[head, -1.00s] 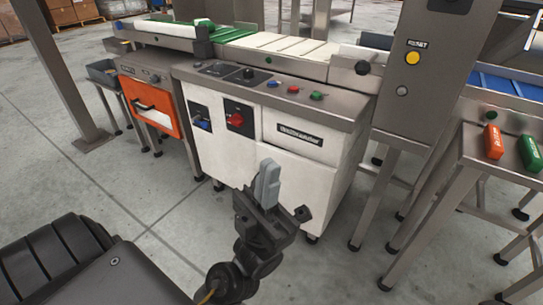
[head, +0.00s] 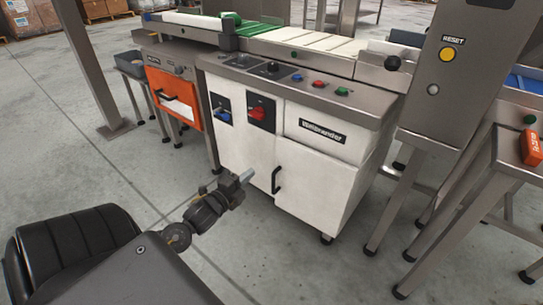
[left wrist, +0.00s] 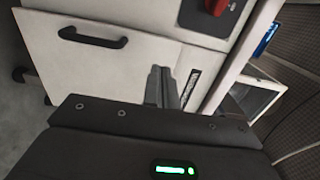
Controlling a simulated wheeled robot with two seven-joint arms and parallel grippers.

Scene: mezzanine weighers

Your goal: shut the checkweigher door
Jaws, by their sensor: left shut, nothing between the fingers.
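The checkweigher is a white cabinet with a steel top. Its white door (head: 318,198) is at the lower right of the front, with a black bar handle (head: 276,180) near the left edge. My right gripper is out of view.
A red rotary switch (head: 260,111) and a blue one (head: 222,115) sit on the upper front. An orange-framed cabinet panel (head: 178,100) is to the left. A steel column with a yellow reset button (head: 446,54) stands right. Floor in front is clear.

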